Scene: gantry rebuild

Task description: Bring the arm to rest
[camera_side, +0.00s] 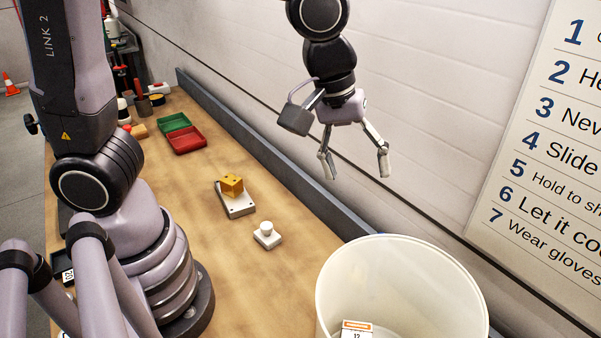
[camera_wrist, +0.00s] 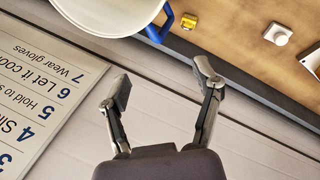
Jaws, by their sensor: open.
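My gripper (camera_side: 356,165) hangs in the air near the white wall, high above the bench, with its two fingers spread apart. Nothing is between them. In the wrist view the fingers of my gripper (camera_wrist: 162,85) are also wide apart, with only the wall behind. My gripper touches nothing.
A large white bucket (camera_side: 335,285) stands below my gripper, holding a labelled item (camera_side: 357,328). The bench (camera_side: 215,285) carries a yellow block (camera_side: 231,185) on a white plate (camera_side: 240,208), a white knobbed block (camera_side: 267,236), red (camera_side: 185,140) and green trays (camera_side: 173,122). A sign (camera_side: 555,140) hangs right.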

